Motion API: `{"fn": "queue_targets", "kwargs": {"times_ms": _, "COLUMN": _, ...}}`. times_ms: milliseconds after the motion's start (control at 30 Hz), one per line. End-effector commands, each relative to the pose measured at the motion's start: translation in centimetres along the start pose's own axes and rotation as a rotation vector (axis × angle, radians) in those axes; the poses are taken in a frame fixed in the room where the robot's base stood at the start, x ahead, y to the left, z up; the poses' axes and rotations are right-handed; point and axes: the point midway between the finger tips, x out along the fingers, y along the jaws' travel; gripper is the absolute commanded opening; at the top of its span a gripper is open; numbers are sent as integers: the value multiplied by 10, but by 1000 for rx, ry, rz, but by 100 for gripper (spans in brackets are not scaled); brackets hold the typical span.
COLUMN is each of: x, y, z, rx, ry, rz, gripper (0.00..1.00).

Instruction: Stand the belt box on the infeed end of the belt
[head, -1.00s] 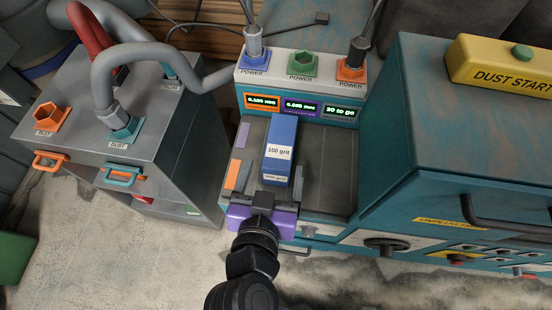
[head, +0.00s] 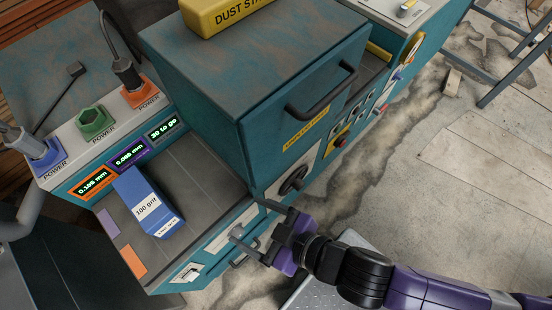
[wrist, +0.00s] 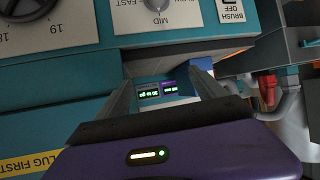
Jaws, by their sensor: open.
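The belt box (head: 148,200) is blue with a white "100 grit" label. In the head view it rests on the dark grey bed (head: 208,178) of the teal machine, in front of the lit displays. I cannot tell which end of the bed is the infeed. My gripper (head: 254,226) is open and empty, at the machine's front face, to the right of the box and apart from it. In the wrist view the open fingers (wrist: 165,88) frame a gap with two lit displays beyond.
A tall teal housing (head: 262,80) with a black handle rises right of the bed. A black handwheel (head: 293,180) and a front handle (head: 245,253) are close to my gripper. Power sockets (head: 95,122) line the back. Open concrete floor (head: 420,200) lies at the right.

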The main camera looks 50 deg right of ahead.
Motion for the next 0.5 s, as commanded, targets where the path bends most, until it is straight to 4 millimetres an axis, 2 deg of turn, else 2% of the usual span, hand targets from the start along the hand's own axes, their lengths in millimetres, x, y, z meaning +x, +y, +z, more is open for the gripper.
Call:
{"fn": "queue_targets", "kwargs": {"times_ms": 33, "x": -16, "y": 10, "z": 7, "rx": 13, "ry": 3, "rz": 7, "gripper": 80}}
{"fn": "queue_targets", "kwargs": {"times_ms": 133, "x": -48, "y": 25, "z": 10, "rx": 36, "ry": 38, "rz": 17, "gripper": 80}}
{"fn": "queue_targets", "kwargs": {"times_ms": 300, "x": -106, "y": 52, "z": 1, "rx": 79, "ry": 124, "rz": 88, "gripper": 80}}
{"fn": "queue_targets", "kwargs": {"times_ms": 400, "x": -134, "y": 64, "z": -7, "rx": 94, "ry": 168, "rz": 140, "gripper": 80}}
{"fn": "queue_targets", "kwargs": {"times_ms": 500, "x": -152, "y": 73, "z": -14, "rx": 101, "ry": 198, "rz": 181, "gripper": 80}}
